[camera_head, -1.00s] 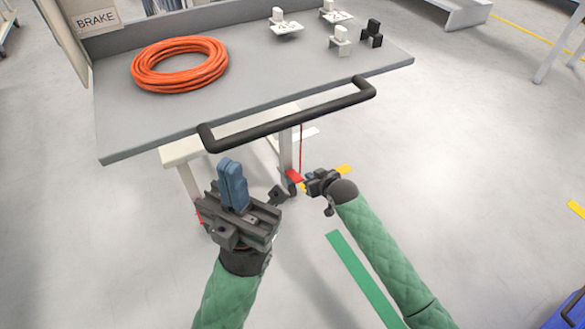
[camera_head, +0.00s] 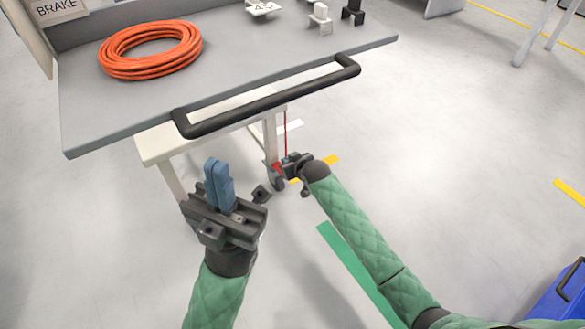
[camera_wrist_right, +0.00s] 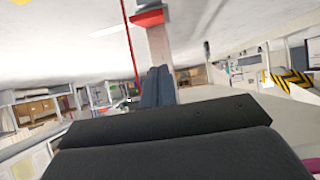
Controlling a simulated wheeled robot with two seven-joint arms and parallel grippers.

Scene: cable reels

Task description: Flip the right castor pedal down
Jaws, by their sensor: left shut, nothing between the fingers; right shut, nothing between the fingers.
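The cart's right castor (camera_head: 279,183) stands under the near right leg, with a red pedal (camera_head: 277,169) partly hidden by my right gripper (camera_head: 285,166). That gripper is shut and empty, right beside the pedal; I cannot tell whether they touch. In the right wrist view its blue-grey fingers (camera_wrist_right: 158,86) are together in front of the white leg (camera_wrist_right: 161,45). A red part (camera_wrist_right: 149,17) crosses that leg beyond the fingertips. My left gripper (camera_head: 220,184) is shut and empty, its blue fingers upright, left of the right castor and in front of the cart.
The grey cart top (camera_head: 110,110) with its black handle (camera_head: 265,103) overhangs the castor. An orange cable coil (camera_head: 150,50) lies on it. A thin red line (camera_head: 286,132) hangs beside the leg. A blue box (camera_head: 562,298) stands at lower right. The right floor is mostly clear.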

